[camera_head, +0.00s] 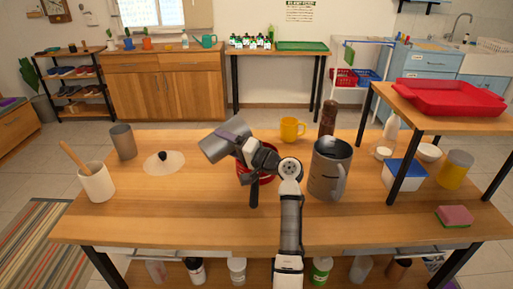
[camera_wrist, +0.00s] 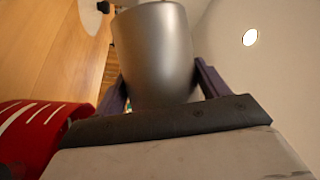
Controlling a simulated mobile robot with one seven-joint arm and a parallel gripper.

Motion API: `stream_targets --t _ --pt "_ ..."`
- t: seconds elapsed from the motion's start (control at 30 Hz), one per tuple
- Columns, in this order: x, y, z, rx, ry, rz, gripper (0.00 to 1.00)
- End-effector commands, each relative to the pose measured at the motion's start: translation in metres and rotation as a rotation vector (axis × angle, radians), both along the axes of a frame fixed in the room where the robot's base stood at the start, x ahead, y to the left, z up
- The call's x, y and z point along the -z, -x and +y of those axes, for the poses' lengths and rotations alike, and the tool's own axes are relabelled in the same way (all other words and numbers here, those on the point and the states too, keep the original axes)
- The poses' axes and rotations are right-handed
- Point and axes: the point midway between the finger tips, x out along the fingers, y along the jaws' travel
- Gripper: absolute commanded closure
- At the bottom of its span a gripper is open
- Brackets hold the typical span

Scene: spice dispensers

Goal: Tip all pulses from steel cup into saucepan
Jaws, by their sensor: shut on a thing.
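My gripper (camera_head: 238,137) is shut on the steel cup (camera_head: 218,147), its dark purple fingers on the cup's sides. The cup is tilted well over to the left and held above the table, up and left of the red saucepan (camera_head: 243,178). In the wrist view the cup (camera_wrist: 155,50) fills the middle between the fingers (camera_wrist: 160,95). The saucepan is partly hidden behind my wrist, with its black handle pointing to the front. A red curved wall with white stripes (camera_wrist: 45,125) shows at the lower left of the wrist view. No pulses are visible; both insides are hidden.
A grey jug (camera_head: 328,172) stands right of my arm, with a pepper mill (camera_head: 328,118) and yellow mug (camera_head: 291,130) behind. A lid (camera_head: 175,168), grey tumbler (camera_head: 122,142) and white crock (camera_head: 97,184) stand left. The front left tabletop is clear.

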Motion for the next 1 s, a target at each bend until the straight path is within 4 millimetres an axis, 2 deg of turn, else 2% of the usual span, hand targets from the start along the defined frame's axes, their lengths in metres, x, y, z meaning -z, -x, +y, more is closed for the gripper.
stream_targets --t 1.0 --pt "-0.013 -0.007 -0.011 0.001 -0.116 0.074 0.56"
